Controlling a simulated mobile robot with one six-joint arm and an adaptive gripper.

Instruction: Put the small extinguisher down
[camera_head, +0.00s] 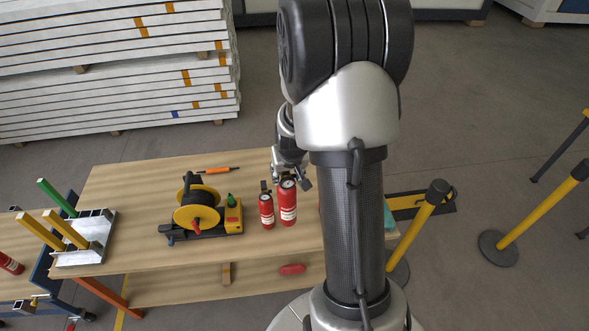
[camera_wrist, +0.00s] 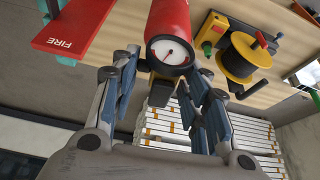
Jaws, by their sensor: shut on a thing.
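The small extinguisher (camera_head: 288,205) is red with a pale label and a round white gauge on top. My gripper (camera_head: 291,182) is above the wooden table and shut around its top. In the wrist view the fingers (camera_wrist: 165,90) are on either side of the black-rimmed gauge end of the extinguisher (camera_wrist: 168,18). It looks upright, with its base at or just above the tabletop; I cannot tell if it touches. A second red extinguisher (camera_head: 267,212), looking slimmer and shorter, stands close on its left.
The table (camera_head: 135,190) also bears a yellow cable reel (camera_head: 197,208), an orange-handled tool (camera_head: 218,170) and a rack with coloured posts (camera_head: 85,240). A red FIRE box (camera_wrist: 75,25) shows in the wrist view. Yellow barrier posts (camera_head: 425,220) stand right. Bare tabletop lies in front of the extinguishers.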

